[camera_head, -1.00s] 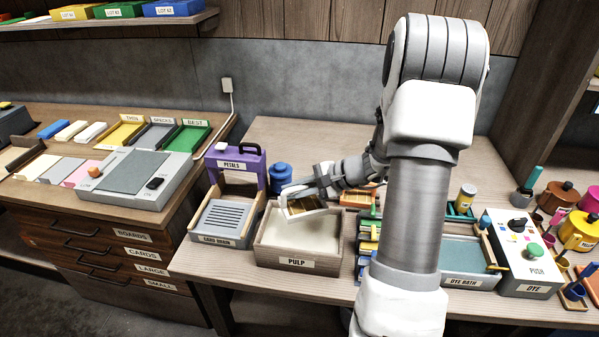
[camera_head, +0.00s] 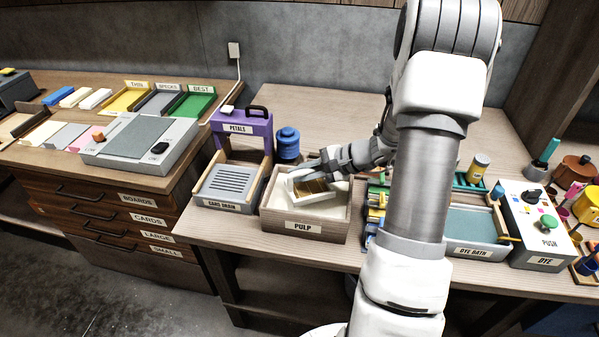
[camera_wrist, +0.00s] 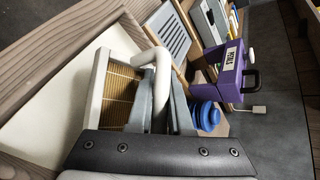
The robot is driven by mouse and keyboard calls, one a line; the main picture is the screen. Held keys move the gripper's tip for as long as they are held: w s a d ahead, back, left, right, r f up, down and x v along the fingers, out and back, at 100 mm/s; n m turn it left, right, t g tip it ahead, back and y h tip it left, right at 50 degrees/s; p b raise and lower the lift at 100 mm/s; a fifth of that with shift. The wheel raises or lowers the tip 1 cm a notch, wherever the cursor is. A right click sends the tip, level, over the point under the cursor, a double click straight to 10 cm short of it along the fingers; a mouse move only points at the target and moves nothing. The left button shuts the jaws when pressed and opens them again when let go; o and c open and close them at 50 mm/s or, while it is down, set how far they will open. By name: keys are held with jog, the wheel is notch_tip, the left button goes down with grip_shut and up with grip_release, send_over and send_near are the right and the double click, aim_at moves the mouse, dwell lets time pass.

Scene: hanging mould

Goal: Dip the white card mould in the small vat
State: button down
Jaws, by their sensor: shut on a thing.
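The white card mould (camera_head: 314,195) is a small white frame with a tan slatted screen and a looped handle. My gripper (camera_head: 312,170) is shut on its handle; the grip also shows in the wrist view (camera_wrist: 162,92). The small vat is the wooden box labelled PULP (camera_head: 318,229), with off-white pulp inside. The mould is within the vat's outline, toward the back, and looks tilted. In the wrist view the mould's white frame (camera_wrist: 90,108) is over the pale pulp (camera_wrist: 45,125). I cannot tell whether it touches the pulp.
The card drain (camera_head: 222,185) and purple petals stand (camera_head: 254,127) are just left of the vat. A blue jar (camera_head: 288,143) stands behind it. Colourful small items (camera_head: 376,205), the dye bath (camera_head: 472,225) and dye box (camera_head: 537,240) are to the right.

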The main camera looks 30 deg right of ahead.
aim_at(307, 188)
jog(key=shift+f+b, duration=2.65)
jog(key=shift+f, duration=0.4)
jog(key=shift+r, duration=0.15)
jog(key=shift+r+p, duration=2.6)
jog(key=shift+r, duration=1.5)
jog(key=shift+f, duration=0.1)
